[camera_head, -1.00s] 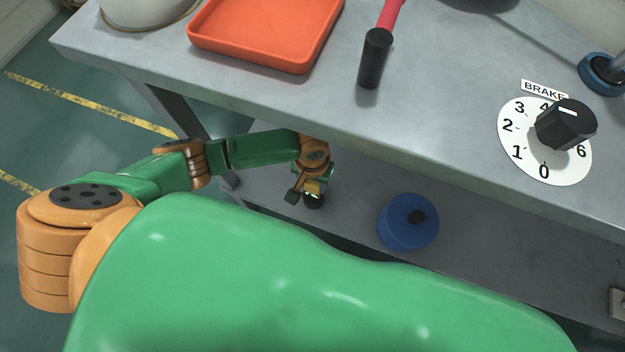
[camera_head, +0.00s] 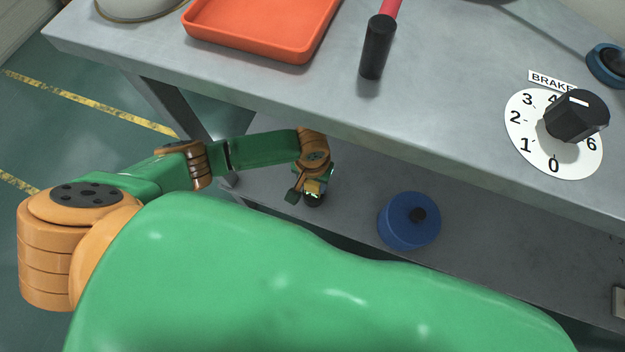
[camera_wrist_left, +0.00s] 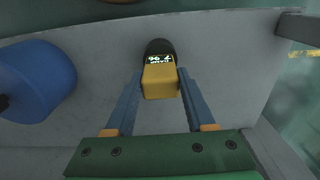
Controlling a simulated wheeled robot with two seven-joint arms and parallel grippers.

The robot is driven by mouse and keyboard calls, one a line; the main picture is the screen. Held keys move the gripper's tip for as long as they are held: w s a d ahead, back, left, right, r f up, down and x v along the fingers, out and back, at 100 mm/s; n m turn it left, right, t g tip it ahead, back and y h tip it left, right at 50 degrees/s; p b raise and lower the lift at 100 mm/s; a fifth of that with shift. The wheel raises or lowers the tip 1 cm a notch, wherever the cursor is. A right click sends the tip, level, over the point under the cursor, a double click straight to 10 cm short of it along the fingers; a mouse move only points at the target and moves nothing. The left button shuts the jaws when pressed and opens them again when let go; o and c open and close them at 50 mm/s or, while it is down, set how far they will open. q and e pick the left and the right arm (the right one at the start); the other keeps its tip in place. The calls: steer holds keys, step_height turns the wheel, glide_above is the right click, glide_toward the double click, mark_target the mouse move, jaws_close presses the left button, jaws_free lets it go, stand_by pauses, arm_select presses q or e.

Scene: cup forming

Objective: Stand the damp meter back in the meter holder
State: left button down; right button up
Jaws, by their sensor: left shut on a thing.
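The damp meter (camera_head: 313,198) is a small yellow block with a dark rounded end and a lit display. My left gripper (camera_head: 309,188) is shut on it, low beside the bench over the lower shelf. In the left wrist view the meter (camera_wrist_left: 160,82) sits between the two blue-grey fingers of the left gripper (camera_wrist_left: 161,76), its dark end pointing away from the palm. I cannot make out the meter holder in either view. My right gripper is out of view.
A blue round container with a black knob (camera_head: 408,222) stands on the grey lower shelf (camera_head: 480,240). The bench top (camera_head: 270,95) overhangs the shelf and carries an orange tray (camera_head: 250,48), a black-handled tool (camera_head: 377,48) and a brake dial (camera_head: 527,145).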

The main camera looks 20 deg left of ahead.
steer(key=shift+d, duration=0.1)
arm_select(q)
jaws_free()
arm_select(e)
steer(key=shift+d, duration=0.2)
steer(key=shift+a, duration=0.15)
arm_select(q)
steer(key=shift+r+p, duration=0.65)
steer(key=shift+p, duration=0.1)
steer(key=shift+r+p, duration=0.3)
steer(key=shift+p, duration=0.1)
step_height(320, 180, up, 5)
steer(key=p, duration=0.6)
steer(key=shift+r, duration=0.2)
steer(key=shift+r+p, duration=0.5)
steer(key=shift+p, duration=0.35)
steer(key=shift+f, duration=0.1)
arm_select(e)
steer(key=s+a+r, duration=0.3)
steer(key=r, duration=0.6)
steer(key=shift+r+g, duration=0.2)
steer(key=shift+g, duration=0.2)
